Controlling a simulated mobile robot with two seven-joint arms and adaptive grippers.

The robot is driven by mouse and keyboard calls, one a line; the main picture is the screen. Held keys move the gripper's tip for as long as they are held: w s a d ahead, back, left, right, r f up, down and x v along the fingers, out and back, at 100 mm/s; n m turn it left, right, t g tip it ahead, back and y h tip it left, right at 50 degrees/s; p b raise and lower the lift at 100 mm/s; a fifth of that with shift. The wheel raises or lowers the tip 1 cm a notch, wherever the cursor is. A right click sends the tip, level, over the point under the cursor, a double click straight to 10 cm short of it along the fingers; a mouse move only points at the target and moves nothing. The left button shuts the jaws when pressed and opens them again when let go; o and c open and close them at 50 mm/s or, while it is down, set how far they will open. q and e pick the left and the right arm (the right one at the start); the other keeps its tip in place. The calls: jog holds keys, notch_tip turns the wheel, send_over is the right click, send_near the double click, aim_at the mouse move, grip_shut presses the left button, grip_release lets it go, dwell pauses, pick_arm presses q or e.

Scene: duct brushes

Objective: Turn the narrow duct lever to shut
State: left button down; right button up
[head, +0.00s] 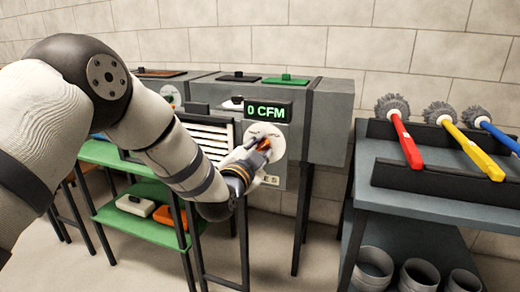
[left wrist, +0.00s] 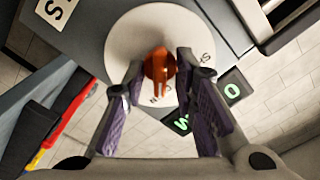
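An orange lever (head: 263,144) sits on a round white dial (head: 278,136) on the front of a grey duct unit. A green display (head: 267,112) above the dial reads "0 CFM". My left gripper (head: 255,149) is at the lever and partly hides it and the dial. In the left wrist view the lever (left wrist: 160,68) shows between the tips of my open left gripper (left wrist: 160,62), with a gap to each finger; contact cannot be told. Dial lettering is only partly readable. My right gripper is not in view.
A grey table (head: 430,192) at the right carries a rack with red, yellow and blue brushes (head: 405,140). Grey pipe pieces (head: 418,274) stand below it. A green shelf (head: 150,218) is at the left. Another white dial (head: 171,94) is behind my arm.

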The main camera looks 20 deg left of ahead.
pick_arm(q)
jog(key=shift+r+n, duration=0.1)
jog(key=shift+n, duration=0.2)
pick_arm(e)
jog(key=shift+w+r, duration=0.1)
pick_arm(q)
jog(key=n+p, duration=0.1)
jog(key=n, duration=0.1)
jog(key=shift+r+n, duration=0.15)
jog(key=shift+n, duration=0.15)
jog(key=n+p, duration=0.1)
jog(key=n, duration=0.4)
jog(key=shift+a+n, duration=0.1)
jog(key=shift+n, duration=0.2)
jog(key=n, duration=0.4)
jog(key=shift+n+p, duration=0.3)
jog(key=shift+p, duration=0.1)
jog(key=shift+f+n, duration=0.2)
jog(key=shift+n, duration=2)
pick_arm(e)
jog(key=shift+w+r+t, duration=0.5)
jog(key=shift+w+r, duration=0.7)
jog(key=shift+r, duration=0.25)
pick_arm(q)
jog(key=c, duration=1.7)
grip_release()
